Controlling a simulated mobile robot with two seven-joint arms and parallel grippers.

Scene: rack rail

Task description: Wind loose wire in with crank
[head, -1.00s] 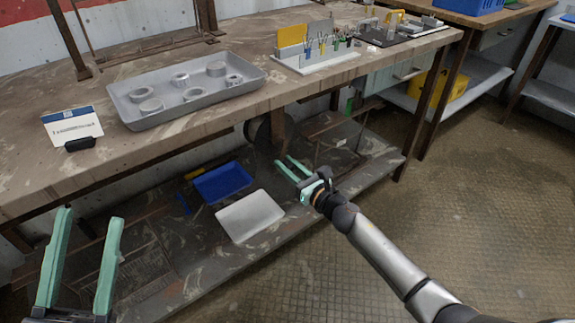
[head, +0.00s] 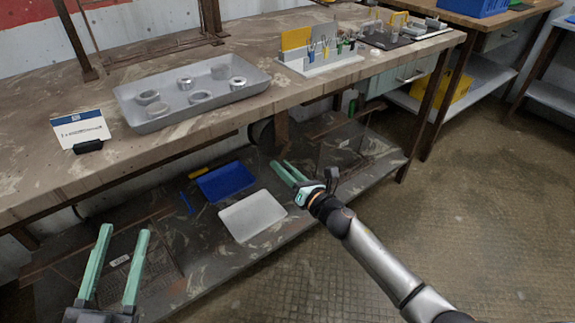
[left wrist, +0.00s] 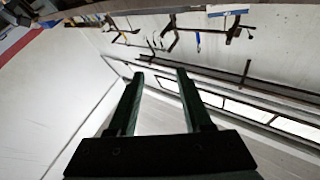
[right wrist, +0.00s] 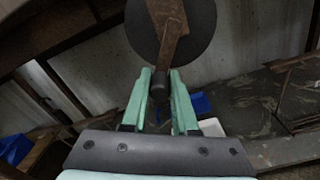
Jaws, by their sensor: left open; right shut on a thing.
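A dark round disc (right wrist: 200,25) fills the top of the right wrist view, with a rusty crank arm (right wrist: 170,35) across its face. The crank's dark handle (right wrist: 159,86) reaches down between the fingers of my right gripper (right wrist: 161,75), which is shut on it. In the head view the disc (head: 262,132) shows only partly, in shadow under the bench edge, beyond my right gripper (head: 280,164). I cannot make out any loose wire. My left gripper (head: 124,230) is open and empty at the lower left; its fingers also show in the left wrist view (left wrist: 160,75).
A grey tray (head: 142,120) with several metal rings stands on the bench (head: 35,180), beside a propped card (head: 82,130). A blue bin (head: 225,182) and a white bin (head: 253,215) sit on the lower shelf (head: 200,265). The floor at right is clear.

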